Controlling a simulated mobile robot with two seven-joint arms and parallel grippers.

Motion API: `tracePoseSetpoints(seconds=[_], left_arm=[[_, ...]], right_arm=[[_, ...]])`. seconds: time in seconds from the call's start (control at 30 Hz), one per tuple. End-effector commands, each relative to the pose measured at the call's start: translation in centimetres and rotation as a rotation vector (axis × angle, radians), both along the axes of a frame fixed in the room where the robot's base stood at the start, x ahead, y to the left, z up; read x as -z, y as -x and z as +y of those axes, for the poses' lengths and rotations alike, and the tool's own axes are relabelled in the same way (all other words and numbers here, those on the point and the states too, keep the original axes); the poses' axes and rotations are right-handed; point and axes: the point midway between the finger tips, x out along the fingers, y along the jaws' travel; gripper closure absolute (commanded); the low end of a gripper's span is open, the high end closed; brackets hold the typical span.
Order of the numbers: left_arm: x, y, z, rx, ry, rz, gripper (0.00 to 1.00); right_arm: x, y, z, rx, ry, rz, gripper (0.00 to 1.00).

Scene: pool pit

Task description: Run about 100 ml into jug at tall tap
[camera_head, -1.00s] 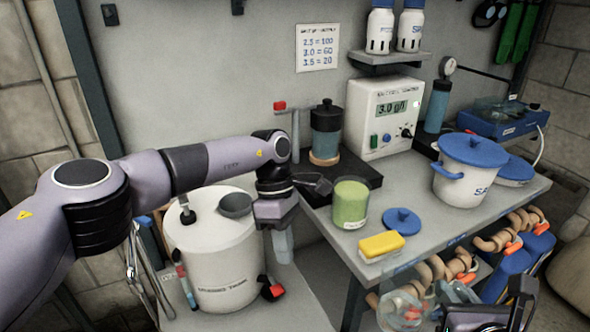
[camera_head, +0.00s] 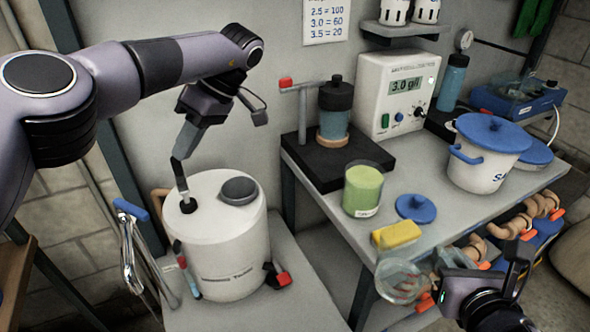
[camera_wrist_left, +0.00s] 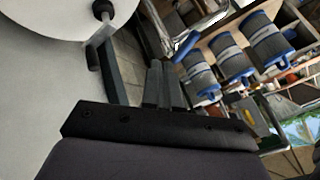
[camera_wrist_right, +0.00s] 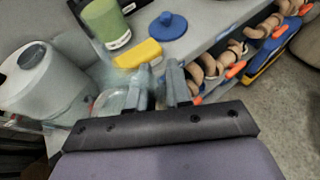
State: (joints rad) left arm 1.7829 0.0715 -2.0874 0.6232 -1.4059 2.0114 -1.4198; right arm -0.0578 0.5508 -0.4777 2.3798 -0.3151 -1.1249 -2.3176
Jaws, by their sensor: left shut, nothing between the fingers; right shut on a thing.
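The clear jug (camera_head: 400,282) is at the front edge of the bench, with my right gripper (camera_head: 455,275) shut on it. It also shows in the right wrist view (camera_wrist_right: 130,97), partly behind the fingers; its water level cannot be made out. My left gripper (camera_head: 183,188) is shut and empty, pointing down close to the black cap of the white tank (camera_head: 228,262). A tall chrome tap with a blue handle (camera_head: 130,210) stands left of the tank.
A green-filled beaker (camera_head: 362,190), yellow sponge (camera_head: 396,234), blue lid (camera_head: 416,207) and white pot (camera_head: 478,165) stand on the bench. A meter reading 3.0 (camera_head: 400,95) is behind. A red-handled spigot (camera_head: 280,278) is low on the tank.

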Motion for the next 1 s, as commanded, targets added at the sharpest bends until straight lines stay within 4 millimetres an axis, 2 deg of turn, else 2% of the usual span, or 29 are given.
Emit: tracePoseSetpoints(seconds=[0.43, 0.57, 1.0], left_arm=[[4.8, 1.8, 3.1, 0.000, 0.005, -0.002, 1.00], [6.5, 2.6, 4.4, 0.000, 0.002, -0.001, 1.00], [6.5, 5.6, 5.5, 0.001, 0.002, -0.005, 1.00]], right_arm=[[1.5, 0.0, 0.0, 0.000, -0.001, -0.002, 1.00], [1.0, 0.0, 0.0, 0.000, -0.001, -0.002, 1.00], [-0.2, 0.0, 0.0, 0.000, -0.001, -0.002, 1.00]])
